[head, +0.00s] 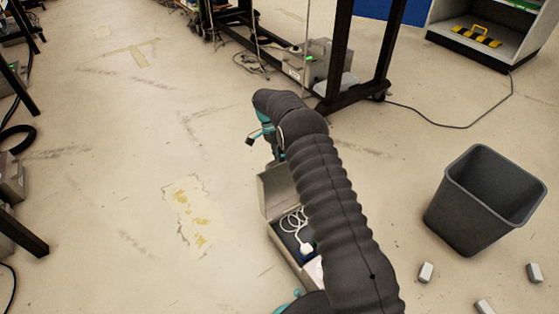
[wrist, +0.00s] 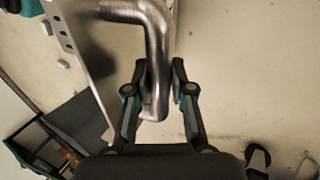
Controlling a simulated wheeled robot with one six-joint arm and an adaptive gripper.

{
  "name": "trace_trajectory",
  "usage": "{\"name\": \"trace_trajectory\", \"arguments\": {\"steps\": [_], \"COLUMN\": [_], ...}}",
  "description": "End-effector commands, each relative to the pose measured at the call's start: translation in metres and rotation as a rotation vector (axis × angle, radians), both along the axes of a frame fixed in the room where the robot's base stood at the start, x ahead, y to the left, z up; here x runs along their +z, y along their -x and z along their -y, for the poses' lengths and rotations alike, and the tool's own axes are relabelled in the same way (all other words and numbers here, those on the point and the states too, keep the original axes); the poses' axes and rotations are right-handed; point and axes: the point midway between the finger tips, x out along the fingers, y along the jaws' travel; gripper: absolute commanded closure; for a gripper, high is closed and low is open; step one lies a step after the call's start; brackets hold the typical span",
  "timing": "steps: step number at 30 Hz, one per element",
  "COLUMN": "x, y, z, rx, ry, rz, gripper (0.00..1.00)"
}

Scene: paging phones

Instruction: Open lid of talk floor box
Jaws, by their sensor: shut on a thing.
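The talk floor box (head: 286,243) stands on the floor left of my arm in the head view. A coiled white cable and a plug show inside it. Its pale lid (head: 273,190) is raised at the box's far end, partly hidden by my arm. In the wrist view, a bent metal handle (wrist: 154,38) joins a metal panel with holes (wrist: 83,45), which looks like the lid. My gripper (wrist: 160,76) is shut on the handle, one finger on each side. The fingertips are hidden behind my arm in the head view.
A grey bin (head: 483,200) stands at right, with several small pale blocks (head: 426,272) by it. A black-legged bench (head: 345,60) is behind the arm, with a grey device (head: 318,62) under it. The floor left of the box is clear.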

Motion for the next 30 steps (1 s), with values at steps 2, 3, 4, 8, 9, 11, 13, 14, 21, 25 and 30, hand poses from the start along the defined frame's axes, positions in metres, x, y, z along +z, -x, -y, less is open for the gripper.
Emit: {"name": "trace_trajectory", "arguments": {"steps": [2,3,4,8,9,11,13,14,21,25,30], "x": [-0.006,-0.006,-0.006,-0.005,-0.005,-0.004,-0.003,-0.003,0.01,0.028,0.047], "y": [0.0,0.0,0.0,0.001,0.001,0.001,0.001,0.001,-0.005,-0.012,-0.02], "z": [0.002,0.001,0.001,-0.001,-0.002,-0.003,-0.004,-0.004,-0.008,-0.012,-0.018], "rx": [0.005,0.005,0.006,0.008,0.008,0.011,0.011,0.011,0.011,0.011,0.01], "ry": [0.002,0.003,0.002,0.002,0.002,0.002,0.002,0.002,0.001,0.001,0.002], "rz": [-0.001,-0.001,-0.001,-0.001,-0.001,-0.001,-0.001,-0.001,0.002,0.002,0.001], "gripper": [1.0,1.0,0.76,0.53,0.53,0.53,0.53,0.53,0.53,0.53,0.53]}}
